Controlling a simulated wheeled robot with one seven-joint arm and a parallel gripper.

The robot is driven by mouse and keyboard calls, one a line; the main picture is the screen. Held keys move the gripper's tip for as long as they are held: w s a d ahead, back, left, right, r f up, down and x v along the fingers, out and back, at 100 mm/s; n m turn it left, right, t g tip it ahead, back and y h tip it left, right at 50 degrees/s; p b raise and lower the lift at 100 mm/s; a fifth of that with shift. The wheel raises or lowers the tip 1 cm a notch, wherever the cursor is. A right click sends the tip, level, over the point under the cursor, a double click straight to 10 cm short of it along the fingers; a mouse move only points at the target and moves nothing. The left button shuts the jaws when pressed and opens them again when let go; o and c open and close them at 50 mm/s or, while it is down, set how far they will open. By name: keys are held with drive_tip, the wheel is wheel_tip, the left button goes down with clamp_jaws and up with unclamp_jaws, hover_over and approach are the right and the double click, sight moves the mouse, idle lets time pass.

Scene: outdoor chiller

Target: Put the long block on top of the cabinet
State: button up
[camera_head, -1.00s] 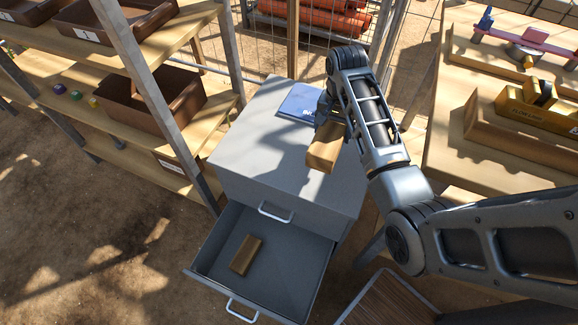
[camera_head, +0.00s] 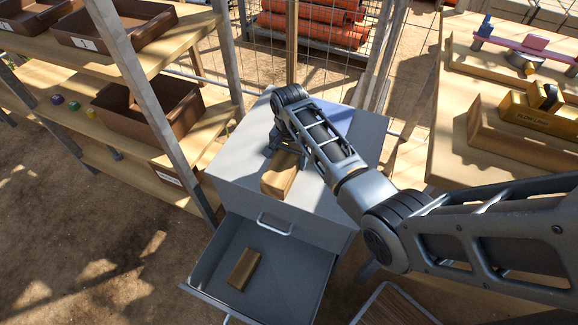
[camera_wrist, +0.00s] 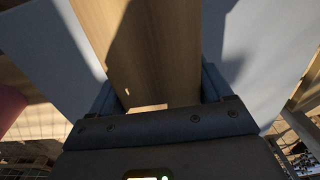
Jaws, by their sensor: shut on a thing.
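The long block (camera_head: 281,177) is light wood and is held in my gripper (camera_head: 286,150) over the cabinet top. In the wrist view the block (camera_wrist: 140,50) runs between the two fingers of my gripper (camera_wrist: 158,95), which is shut on it. The grey cabinet (camera_head: 235,160) stands in the middle of the head view, below the block. I cannot tell whether the block touches the cabinet top. The cabinet's upper drawer (camera_head: 305,262) is pulled open, and a smaller wooden block (camera_head: 243,268) lies in it.
A blue item (camera_head: 338,119) lies at the back of the cabinet top, partly hidden by my arm. A wooden shelf with brown bins (camera_head: 150,120) stands at the left. A wooden table (camera_head: 445,140) with blocks and tools stands at the right. The cabinet's front right top is clear.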

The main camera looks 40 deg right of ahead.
drive_tip(key=shift+w+f, duration=0.1)
drive_tip(key=shift+f, duration=1.85)
drive_tip(key=shift+b, duration=0.3)
drive_tip(key=shift+f, duration=0.2)
drive_tip(key=o, duration=1.4)
wheel_tip(320, 180, up, 12)
drive_tip(key=shift+r+p, duration=0.2)
drive_tip(key=shift+p, duration=0.75)
